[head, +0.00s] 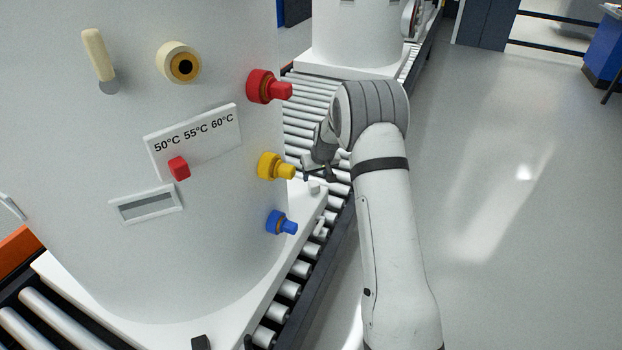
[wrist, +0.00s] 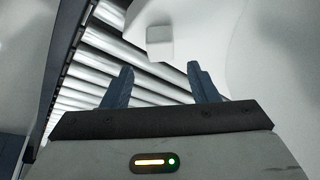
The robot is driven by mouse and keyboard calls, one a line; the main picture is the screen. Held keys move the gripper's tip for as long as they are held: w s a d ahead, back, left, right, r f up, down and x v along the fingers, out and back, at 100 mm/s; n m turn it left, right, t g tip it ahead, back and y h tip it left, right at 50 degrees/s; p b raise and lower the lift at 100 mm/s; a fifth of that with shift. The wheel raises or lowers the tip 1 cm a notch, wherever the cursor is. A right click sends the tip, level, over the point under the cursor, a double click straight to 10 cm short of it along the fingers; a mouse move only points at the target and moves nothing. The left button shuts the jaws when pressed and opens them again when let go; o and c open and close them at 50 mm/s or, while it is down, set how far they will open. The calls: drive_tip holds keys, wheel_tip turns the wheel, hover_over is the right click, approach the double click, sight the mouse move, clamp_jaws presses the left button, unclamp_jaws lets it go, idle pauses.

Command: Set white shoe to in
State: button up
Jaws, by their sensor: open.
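The white shoe appears to be the small white block on the white base of the tank, low at the tank's right side in the head view (head: 314,187). In the wrist view the block (wrist: 159,43) is at top centre, ahead of the fingertips and in line with the gap between them. My gripper (wrist: 160,68) is open with nothing between its fingers. In the head view my gripper (head: 317,173) is close to the block, partly hidden by my arm. I cannot tell whether it touches the block.
The white tank (head: 215,220) carries red (head: 262,86), yellow (head: 270,166) and blue (head: 276,222) knobs on its right side. The yellow one is close to my gripper. A roller conveyor (head: 300,105) runs under and behind the tank. Open floor (head: 500,200) lies to the right.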

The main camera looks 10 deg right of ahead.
sight(313, 182)
drive_tip(key=x, duration=0.6)
drive_tip(key=shift+a+f+b, duration=0.1)
drive_tip(key=shift+f+b, duration=0.05)
drive_tip(key=shift+b, duration=0.25)
drive_tip(key=shift+c, duration=0.2)
clamp_jaws()
